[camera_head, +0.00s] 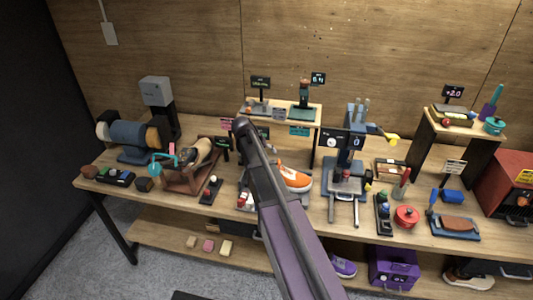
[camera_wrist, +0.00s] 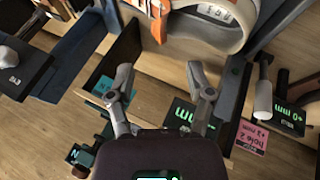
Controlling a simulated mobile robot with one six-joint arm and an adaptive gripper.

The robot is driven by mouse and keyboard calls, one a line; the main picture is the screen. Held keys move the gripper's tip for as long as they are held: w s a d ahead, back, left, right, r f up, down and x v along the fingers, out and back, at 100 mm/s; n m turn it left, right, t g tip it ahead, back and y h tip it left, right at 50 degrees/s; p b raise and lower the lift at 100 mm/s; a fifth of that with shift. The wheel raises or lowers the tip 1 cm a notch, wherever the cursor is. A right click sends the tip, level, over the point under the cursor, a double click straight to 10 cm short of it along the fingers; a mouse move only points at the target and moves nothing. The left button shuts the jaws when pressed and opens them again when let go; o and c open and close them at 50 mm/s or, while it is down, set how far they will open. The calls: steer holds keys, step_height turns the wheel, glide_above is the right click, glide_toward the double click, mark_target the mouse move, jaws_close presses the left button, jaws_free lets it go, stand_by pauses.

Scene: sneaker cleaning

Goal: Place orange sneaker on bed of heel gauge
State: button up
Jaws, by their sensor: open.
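The orange sneaker (camera_head: 294,179), with a white sole, sits on the bench just right of my arm in the head view, which hides part of its surroundings. On the small raised shelf behind it, a device with a dark upright post and a teal base (camera_head: 303,114) stands by a display; I cannot tell for sure whether this is the heel gauge. In the wrist view my gripper (camera_wrist: 160,80) is open, with nothing between its fingers. A pale curved piece with orange beside it (camera_wrist: 215,30) fills the top of that view; I cannot tell whether it is the sneaker.
The raised shelf (camera_head: 319,124) stands at the back of the bench. A blue-grey press (camera_head: 356,140) stands right of the sneaker, with a red pot (camera_head: 405,216) farther right. A roller stand (camera_head: 195,165) is to the left. A pink label (camera_wrist: 249,139) shows in the wrist view.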

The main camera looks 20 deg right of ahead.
steer(key=shift+s, duration=0.1)
steer(key=s+a+f+n+y, duration=0.1)
steer(key=s+a+n+y, duration=0.1)
steer(key=s+a, duration=0.6)
steer(key=s+a+f+n+g+y, duration=0.1)
steer(key=s+a+y, duration=0.3)
steer(key=s, duration=1.2)
steer(key=a+f+n, duration=0.1)
steer(key=a, duration=0.3)
steer(key=shift+s+a+n, duration=0.2)
steer(key=shift+a+n, duration=0.05)
steer(key=shift+n, duration=0.15)
